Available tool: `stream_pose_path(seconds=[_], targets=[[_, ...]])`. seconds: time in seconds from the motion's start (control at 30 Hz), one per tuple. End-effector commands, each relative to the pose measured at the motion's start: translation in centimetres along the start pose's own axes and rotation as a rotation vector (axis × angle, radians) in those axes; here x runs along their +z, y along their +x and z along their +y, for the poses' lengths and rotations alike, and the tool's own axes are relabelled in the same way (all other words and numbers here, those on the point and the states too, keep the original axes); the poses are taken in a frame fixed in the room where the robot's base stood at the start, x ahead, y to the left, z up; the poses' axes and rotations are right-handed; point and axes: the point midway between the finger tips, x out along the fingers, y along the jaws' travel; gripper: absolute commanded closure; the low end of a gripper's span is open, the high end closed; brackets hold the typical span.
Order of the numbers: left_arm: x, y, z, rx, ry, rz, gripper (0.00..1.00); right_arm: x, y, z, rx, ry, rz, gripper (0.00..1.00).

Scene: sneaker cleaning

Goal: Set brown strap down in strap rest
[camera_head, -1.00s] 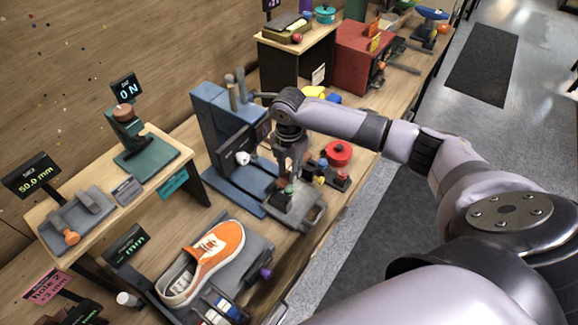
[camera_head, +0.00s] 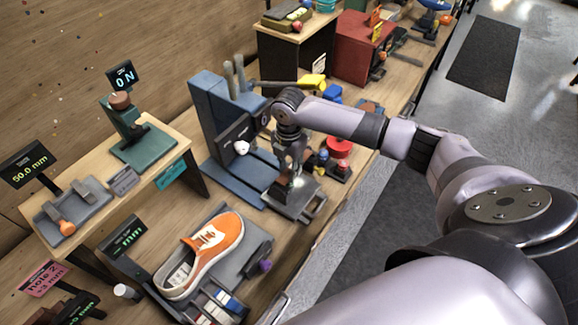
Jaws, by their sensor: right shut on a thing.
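My right gripper (camera_head: 296,176) points down, shut, low over a small dark grey tray-like stand (camera_head: 312,207) with a handle-like loop, in front of the blue press. The thing between its fingers is too small and dark to make out clearly; I cannot tell the brown strap's outline or whether it touches the stand. A bright spot shows at the fingertips. I cannot tell for certain which fixture is the strap rest. My left gripper is not in view.
The blue press (camera_head: 215,115) stands just left of my right gripper. A red round part (camera_head: 339,147) on a dark base is close on its right. An orange sneaker (camera_head: 219,238) lies on a grey fixture in front. A red box (camera_head: 358,52) stands farther back.

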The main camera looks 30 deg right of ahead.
Motion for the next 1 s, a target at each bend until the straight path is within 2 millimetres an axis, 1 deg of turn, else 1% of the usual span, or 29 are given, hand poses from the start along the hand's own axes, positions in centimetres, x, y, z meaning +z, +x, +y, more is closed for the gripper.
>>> stream_pose_path(seconds=[0.3,0.77,1.0], targets=[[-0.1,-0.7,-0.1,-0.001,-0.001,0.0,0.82,0.0,-0.1,0.0,0.001,0.0,0.0,1.0],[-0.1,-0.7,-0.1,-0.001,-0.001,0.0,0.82,0.0,0.0,0.0,0.001,0.0,0.0,1.0],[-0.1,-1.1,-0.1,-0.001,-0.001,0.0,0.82,0.0,-0.1,0.0,0.0,0.0,0.0,1.0]])
